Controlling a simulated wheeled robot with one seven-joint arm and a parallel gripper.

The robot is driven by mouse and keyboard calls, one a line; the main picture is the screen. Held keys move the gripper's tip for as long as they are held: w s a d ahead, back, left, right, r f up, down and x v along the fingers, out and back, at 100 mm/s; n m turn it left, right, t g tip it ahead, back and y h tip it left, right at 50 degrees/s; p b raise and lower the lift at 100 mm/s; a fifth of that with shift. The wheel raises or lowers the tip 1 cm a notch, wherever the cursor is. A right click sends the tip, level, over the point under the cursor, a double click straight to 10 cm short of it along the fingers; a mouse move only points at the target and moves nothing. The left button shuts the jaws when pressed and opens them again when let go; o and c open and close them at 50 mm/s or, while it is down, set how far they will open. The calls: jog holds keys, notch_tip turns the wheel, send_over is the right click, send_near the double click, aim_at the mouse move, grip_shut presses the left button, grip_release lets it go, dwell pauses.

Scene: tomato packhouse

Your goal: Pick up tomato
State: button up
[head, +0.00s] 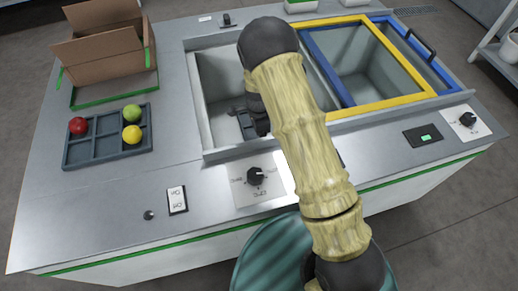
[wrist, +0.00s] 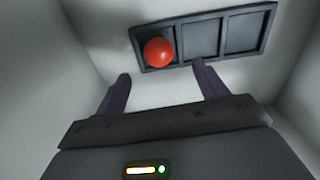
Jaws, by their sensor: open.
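A red tomato (wrist: 158,52) sits in the left compartment of a dark tray (wrist: 222,62) on the floor of a light-walled basin in the wrist view. My gripper (wrist: 164,80) is open and empty, with its two fingers apart and pointing toward the tray. The tomato shows beyond the gap between the fingertips, and neither finger visibly touches it. In the head view my arm reaches over the left basin (head: 219,100) and hides the tomato there. Another tray (head: 108,138) on the counter holds a red tomato (head: 77,126), a green tomato (head: 131,113) and a yellow tomato (head: 132,134).
The basin walls stand close around my gripper. To the right is a second basin with a yellow and blue rim (head: 383,104). An open cardboard box (head: 105,55) stands at the back left. A knob (head: 255,176) and a switch (head: 177,199) are on the counter front.

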jog(key=shift+f+b, duration=0.3)
jog(key=shift+f, duration=1.05)
jog(key=f+b, duration=0.1)
jog(key=f, duration=0.1)
jog(key=f+b, duration=0.2)
jog(key=f, duration=0.1)
jog(key=shift+s+d+f, duration=0.1)
jog(key=shift+d+f, duration=0.05)
jog(key=shift+d, duration=0.05)
jog(key=c, duration=0.8)
